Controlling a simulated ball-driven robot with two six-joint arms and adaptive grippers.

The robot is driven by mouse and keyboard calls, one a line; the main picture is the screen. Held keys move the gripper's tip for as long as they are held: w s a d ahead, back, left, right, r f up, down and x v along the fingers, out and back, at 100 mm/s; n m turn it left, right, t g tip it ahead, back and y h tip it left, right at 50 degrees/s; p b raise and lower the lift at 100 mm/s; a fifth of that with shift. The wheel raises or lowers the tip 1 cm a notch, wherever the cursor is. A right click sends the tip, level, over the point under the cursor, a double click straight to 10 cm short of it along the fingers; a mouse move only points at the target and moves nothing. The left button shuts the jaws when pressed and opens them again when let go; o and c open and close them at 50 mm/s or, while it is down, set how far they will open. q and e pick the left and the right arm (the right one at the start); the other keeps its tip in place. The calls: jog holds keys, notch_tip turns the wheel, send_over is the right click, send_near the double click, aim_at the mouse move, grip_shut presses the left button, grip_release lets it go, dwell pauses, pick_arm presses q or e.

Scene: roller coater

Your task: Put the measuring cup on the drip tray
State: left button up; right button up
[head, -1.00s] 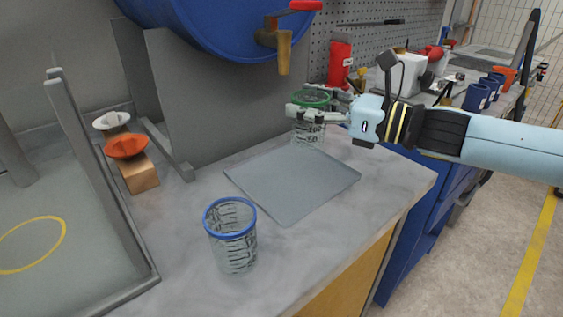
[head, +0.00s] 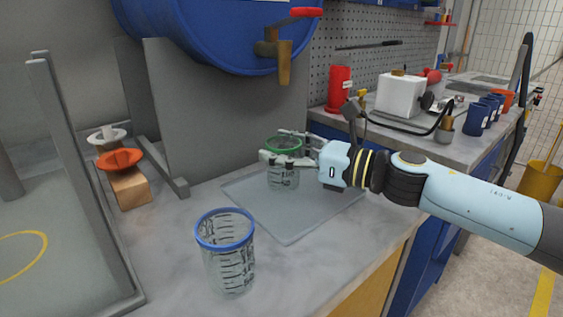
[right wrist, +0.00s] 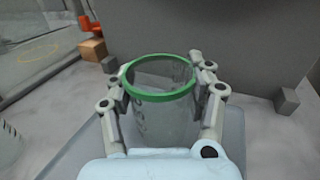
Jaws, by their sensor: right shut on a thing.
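A clear measuring cup with a green rim (head: 284,177) is upright between the fingers of my right gripper (head: 287,150), which is shut on it. The cup is over the back part of the flat grey drip tray (head: 300,222); I cannot tell whether its base touches the tray. In the right wrist view the green rim (right wrist: 160,95) sits between both fingers (right wrist: 162,88), and the tray (right wrist: 233,150) shows around it. A second clear cup with a blue rim (head: 228,262) stands on the counter, in front of the tray. My left gripper is not in view.
A blue drum (head: 215,30) with a brass tap (head: 284,60) hangs above the back of the tray. A grey upright support (head: 215,120) stands behind it. A wooden block (head: 131,188) with an orange knob (head: 120,160) is to the left. The tray's front is clear.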

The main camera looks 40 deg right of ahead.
jog(key=shift+f, duration=0.15)
jog(key=o, duration=1.1)
jog(key=shift+c, duration=0.2)
